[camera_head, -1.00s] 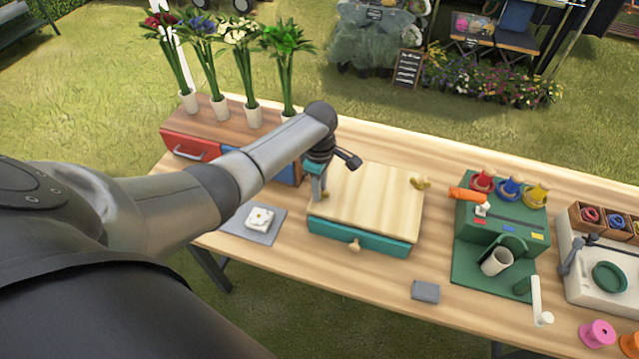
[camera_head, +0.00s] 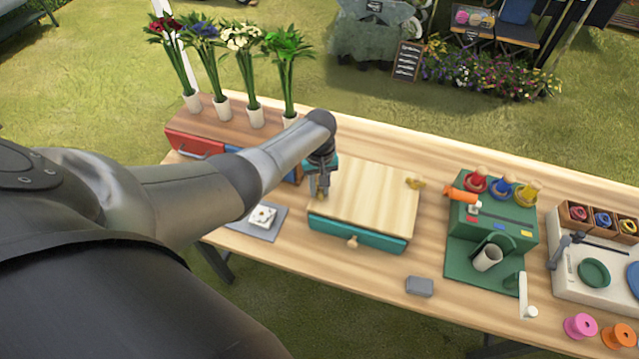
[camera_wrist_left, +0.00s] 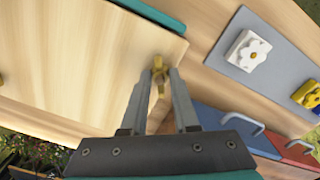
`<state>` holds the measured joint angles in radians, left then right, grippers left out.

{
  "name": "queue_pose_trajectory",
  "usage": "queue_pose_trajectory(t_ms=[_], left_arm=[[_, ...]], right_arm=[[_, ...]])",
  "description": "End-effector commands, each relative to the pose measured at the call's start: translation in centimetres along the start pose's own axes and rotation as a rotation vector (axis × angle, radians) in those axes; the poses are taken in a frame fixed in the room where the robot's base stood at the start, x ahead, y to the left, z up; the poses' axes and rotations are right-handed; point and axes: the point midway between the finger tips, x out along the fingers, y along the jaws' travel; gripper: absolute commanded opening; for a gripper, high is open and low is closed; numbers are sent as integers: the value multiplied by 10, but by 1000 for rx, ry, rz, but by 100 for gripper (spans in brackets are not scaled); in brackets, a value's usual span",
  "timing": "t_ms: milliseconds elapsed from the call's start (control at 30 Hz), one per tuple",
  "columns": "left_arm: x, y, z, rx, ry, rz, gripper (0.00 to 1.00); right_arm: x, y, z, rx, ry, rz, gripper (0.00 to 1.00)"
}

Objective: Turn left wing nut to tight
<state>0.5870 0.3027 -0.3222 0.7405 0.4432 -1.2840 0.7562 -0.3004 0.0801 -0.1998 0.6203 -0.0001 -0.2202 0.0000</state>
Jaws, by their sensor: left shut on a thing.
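The left wing nut (camera_wrist_left: 158,72) is brass and sits near the board's corner. My left gripper (camera_head: 321,190) points down over it, and in the left wrist view my left gripper (camera_wrist_left: 160,80) has its two fingers closed around the nut's wings. The right wing nut (camera_head: 415,183) stands at the board's far right corner, free. In the head view the left nut is mostly hidden by my gripper. My right gripper is not in view.
A grey mat (camera_head: 240,228) with a white flower tile (camera_head: 262,216) lies left of the press. A drawer unit with red front (camera_head: 190,146) stands behind left, with flower vases on it. A green ribbon station (camera_head: 490,235) stands right. A grey block (camera_head: 419,286) lies in front.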

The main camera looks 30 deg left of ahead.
Motion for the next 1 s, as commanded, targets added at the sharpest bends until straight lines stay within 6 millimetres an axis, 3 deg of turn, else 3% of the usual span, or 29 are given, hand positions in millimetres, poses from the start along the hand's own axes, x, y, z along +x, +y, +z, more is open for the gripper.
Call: queue_pose_trajectory(t_ms=[1000], left_arm=[[-6, 3, -5, 965, 13, 1, 0]], right_arm=[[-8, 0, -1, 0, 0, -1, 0]])
